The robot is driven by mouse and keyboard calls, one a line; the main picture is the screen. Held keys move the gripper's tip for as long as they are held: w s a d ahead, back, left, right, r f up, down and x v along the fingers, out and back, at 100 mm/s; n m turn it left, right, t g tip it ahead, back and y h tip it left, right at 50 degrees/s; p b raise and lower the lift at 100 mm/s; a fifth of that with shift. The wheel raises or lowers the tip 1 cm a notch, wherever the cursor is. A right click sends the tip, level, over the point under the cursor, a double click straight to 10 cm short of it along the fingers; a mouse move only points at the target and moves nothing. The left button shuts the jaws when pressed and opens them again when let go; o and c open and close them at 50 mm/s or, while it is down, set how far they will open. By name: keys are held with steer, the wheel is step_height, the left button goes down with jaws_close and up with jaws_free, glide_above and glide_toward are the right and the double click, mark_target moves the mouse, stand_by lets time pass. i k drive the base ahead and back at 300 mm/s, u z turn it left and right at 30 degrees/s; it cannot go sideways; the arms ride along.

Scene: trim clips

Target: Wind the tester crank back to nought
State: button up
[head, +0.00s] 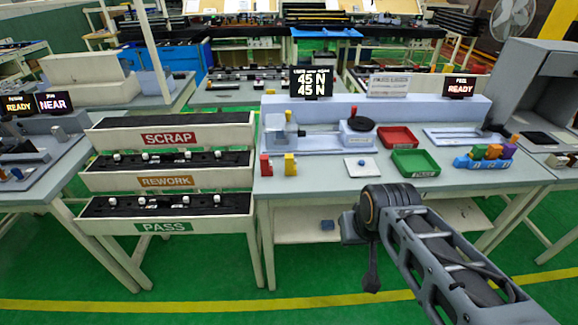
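The tester stands on the middle bench, with a grey-blue block carrying a round black crank wheel (361,124) on top. A handle on the wheel is too small to make out. A grey clamp-like part (276,132) stands at the left end of the tester's rail. The tester display (311,83) above shows 45 N on two lines. My arm reaches in from the lower right, and a dark end part, seemingly my gripper (371,278), hangs in front of the bench, below its top and apart from the crank. Its fingers cannot be made out.
A red tray (398,137) and a green tray (415,162) lie right of the tester. Red and yellow blocks (290,164) and a white pad (362,168) lie in front. A SCRAP, REWORK and PASS rack (165,181) stands left. Green floor in front is clear.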

mark_target(358, 122)
steer(key=z, duration=0.25)
steer(key=i, duration=1.25)
steer(key=u, duration=0.25)
